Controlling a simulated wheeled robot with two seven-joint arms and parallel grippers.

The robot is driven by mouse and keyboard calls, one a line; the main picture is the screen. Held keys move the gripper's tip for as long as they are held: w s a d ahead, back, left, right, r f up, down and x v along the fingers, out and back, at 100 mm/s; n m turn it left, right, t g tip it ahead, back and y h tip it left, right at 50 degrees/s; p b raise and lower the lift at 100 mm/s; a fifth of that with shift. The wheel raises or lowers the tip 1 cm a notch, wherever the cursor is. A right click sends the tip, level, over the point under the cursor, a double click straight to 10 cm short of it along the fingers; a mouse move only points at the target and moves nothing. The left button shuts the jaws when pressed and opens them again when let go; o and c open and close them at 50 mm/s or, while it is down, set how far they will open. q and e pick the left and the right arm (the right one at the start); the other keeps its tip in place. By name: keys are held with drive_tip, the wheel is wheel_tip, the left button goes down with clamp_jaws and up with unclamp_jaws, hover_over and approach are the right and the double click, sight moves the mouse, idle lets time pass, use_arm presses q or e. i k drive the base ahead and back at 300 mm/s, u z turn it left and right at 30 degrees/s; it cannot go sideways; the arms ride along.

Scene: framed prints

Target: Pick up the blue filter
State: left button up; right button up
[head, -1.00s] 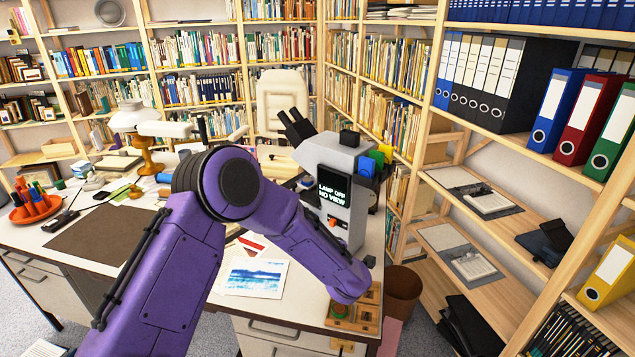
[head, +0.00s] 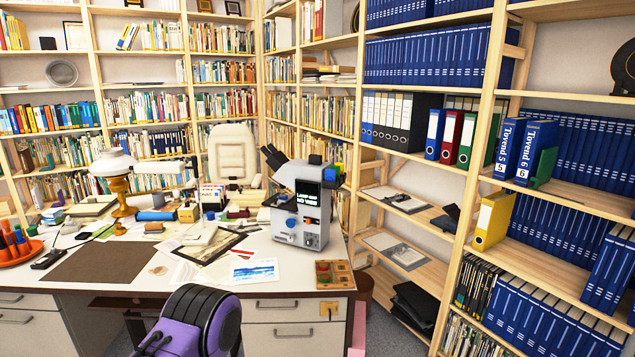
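The grey microscope (head: 298,205) stands on the right part of the desk. Its small dark screen (head: 307,193) appears to read "LAMP OFF NO VIEW". A wooden slotted tray (head: 345,273) with small red and green pieces lies at the desk's front right corner. Neither gripper shows; only a purple link of my arm is at the bottom.
The desk holds a lamp (head: 117,172), a brown mat (head: 105,262), a beach picture (head: 255,270) and a dark framed print (head: 212,245). A bookshelf with blue volumes and binders (head: 493,220) stands to the right. The desk front around the picture is fairly clear.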

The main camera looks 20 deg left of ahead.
sight(329, 173)
drive_tip(key=z, duration=0.65)
drive_tip(key=i, duration=1.4)
drive_tip(key=u, duration=0.95)
drive_tip(key=i, duration=0.55)
drive_tip(key=u, duration=0.55)
